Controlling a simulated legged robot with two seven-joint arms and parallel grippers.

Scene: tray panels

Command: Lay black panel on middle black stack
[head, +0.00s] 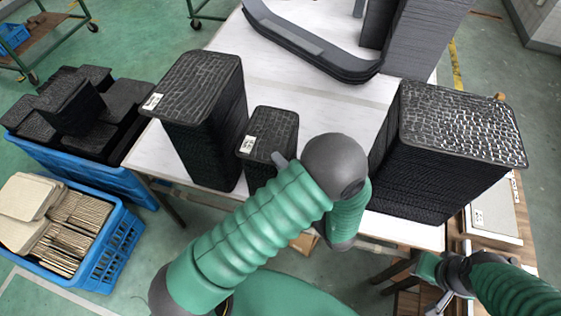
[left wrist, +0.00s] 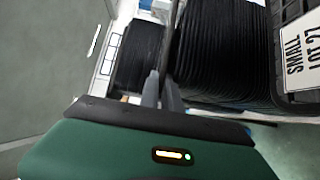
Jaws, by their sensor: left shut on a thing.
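Three black panel stacks stand on the white table: a tall left stack (head: 203,85), a smaller middle stack (head: 270,133) and a wide right stack (head: 458,122). The left and middle stacks carry white labels. My left arm crosses in front of the middle stack and hides its lower part. My left gripper (left wrist: 162,92) is shut on a thin dark panel (left wrist: 174,40), seen edge-on in the left wrist view, beside stacked panels. In the head view the held panel is hidden behind my arm. My right gripper (head: 440,302) is low at the right; its jaws are unclear.
A blue crate (head: 85,165) of black panels and a blue crate (head: 112,255) of beige pieces stand left. A curved dark part (head: 310,50) lies at the back. The white table (head: 310,100) is bare mid-right.

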